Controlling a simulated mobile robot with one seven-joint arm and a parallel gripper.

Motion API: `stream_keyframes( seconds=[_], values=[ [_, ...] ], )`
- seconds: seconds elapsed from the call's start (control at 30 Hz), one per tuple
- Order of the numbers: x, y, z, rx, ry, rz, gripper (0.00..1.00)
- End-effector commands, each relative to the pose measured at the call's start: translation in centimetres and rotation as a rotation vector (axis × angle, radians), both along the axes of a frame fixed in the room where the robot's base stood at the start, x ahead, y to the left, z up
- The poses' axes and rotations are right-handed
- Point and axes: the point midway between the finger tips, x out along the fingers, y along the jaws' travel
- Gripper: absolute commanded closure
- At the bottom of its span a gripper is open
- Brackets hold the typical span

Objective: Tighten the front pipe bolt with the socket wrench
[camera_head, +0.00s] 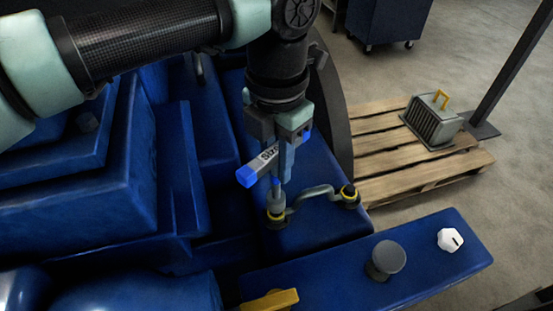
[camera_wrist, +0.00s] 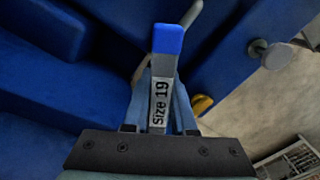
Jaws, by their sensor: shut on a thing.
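My gripper (camera_head: 284,162) is shut on the socket wrench (camera_head: 262,163), a grey bar with blue ends and a "Size 19" label. In the wrist view the wrench (camera_wrist: 160,95) lies between my fingers (camera_wrist: 162,100), its blue end pointing away. In the head view its socket end points down at the near pipe bolt (camera_head: 276,218), a yellow and black fitting at the left end of a bent grey pipe (camera_head: 313,192). The socket appears to be on or just above this bolt; I cannot tell which. A similar bolt (camera_head: 349,196) is at the pipe's right end.
The blue engine block (camera_head: 90,190) fills the left. A blue beam (camera_head: 340,268) in front carries a grey knob (camera_head: 388,258), a white cap (camera_head: 450,240) and a yellow lever (camera_head: 270,301). A wooden pallet (camera_head: 385,165) with a grey finned part (camera_head: 433,120) lies on the floor at right.

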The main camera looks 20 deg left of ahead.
Motion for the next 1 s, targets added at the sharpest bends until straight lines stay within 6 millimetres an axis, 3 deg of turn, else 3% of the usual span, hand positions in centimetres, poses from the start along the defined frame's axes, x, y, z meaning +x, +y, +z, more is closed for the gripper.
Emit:
stream_keyframes(
  seconds=[0.43, 0.57, 1.0],
  values=[
    [0.0, 0.0, -2.0, 0.000, -0.001, 0.000, 1.00],
    [0.0, 0.0, -1.8, 0.000, -0.001, -0.023, 1.00],
    [-0.1, 0.0, -1.7, 0.000, -0.001, -0.589, 1.00]
  ],
)
